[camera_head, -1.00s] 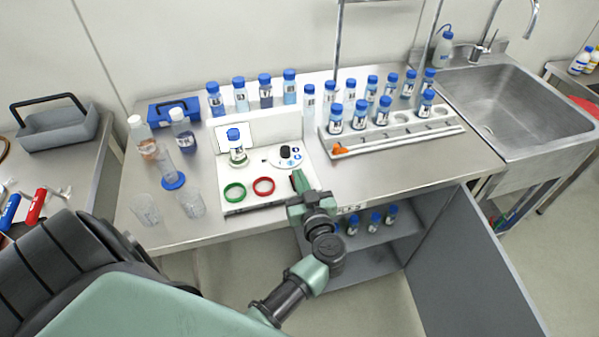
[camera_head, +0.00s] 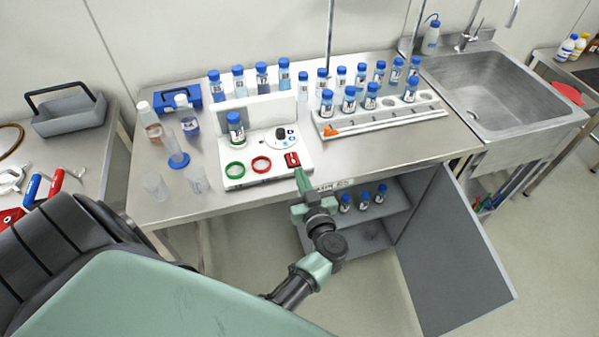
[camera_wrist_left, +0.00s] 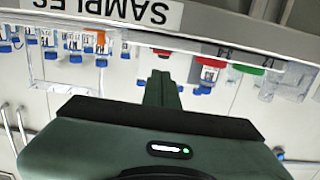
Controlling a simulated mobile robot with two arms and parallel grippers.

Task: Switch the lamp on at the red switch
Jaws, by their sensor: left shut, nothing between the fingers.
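The red switch (camera_head: 292,160) sits at the front right corner of a white instrument (camera_head: 262,178) on the steel bench. A capped bottle (camera_head: 236,130) stands on the instrument before its upright white panel (camera_head: 265,108); no lit area shows there. My left gripper (camera_head: 301,180) is shut and empty, its fingertips just in front of the switch; I cannot tell whether they touch it. In the left wrist view, which is upside down, the fingers (camera_wrist_left: 161,84) point towards a red part (camera_wrist_left: 162,53), likely the switch. My right gripper is not in view.
A rack of blue-capped bottles (camera_head: 385,122) stands to the right, glassware (camera_head: 198,179) to the left. A cabinet door (camera_head: 450,255) hangs open below the bench.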

